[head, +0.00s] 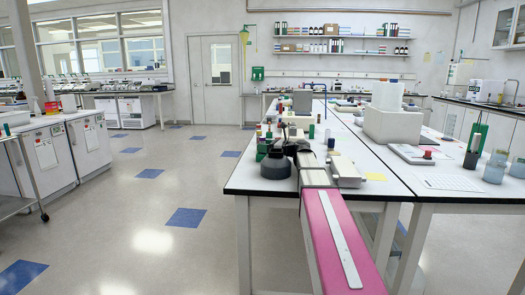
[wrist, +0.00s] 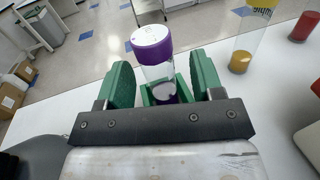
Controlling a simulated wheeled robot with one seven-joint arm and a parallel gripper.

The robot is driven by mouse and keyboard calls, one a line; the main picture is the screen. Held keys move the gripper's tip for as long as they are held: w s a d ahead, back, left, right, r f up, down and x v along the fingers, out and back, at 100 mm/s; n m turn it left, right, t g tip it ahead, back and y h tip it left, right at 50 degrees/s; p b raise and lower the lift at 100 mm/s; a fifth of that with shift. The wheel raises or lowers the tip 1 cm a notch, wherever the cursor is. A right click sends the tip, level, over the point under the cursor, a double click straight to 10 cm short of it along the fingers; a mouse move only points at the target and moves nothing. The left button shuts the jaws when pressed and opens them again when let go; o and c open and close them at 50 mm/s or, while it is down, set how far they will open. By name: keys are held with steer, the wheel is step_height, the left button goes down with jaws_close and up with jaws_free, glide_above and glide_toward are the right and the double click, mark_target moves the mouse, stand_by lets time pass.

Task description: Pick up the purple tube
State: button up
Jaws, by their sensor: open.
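The purple tube is a clear tube with a purple cap (wrist: 151,44) and a purplish lower end. It stands upright in the wrist view, with green material around its base. My gripper (wrist: 163,78) has green fingers, open on either side of the tube, with a visible gap on each side. The tube's base is partly hidden by the dark bar of my gripper. In the head view my arm reaches over the near end of the white bench (head: 241,180); I cannot make out the purple tube there.
The head view shows a large white device (head: 392,124) farther along the bench. Open floor (head: 150,215) lies to the left.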

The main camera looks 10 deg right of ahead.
steer(key=c, duration=0.9)
steer(key=shift+o, duration=0.2)
steer(key=shift+r, duration=0.1)
steer(key=shift+r, duration=0.45)
step_height(320, 180, up, 3)
steer(key=shift+r, duration=0.15)
steer(key=s+a+r, duration=0.6)
steer(key=a, duration=0.4)
steer(key=shift+r, duration=0.3)
steer(key=shift+d, duration=0.1)
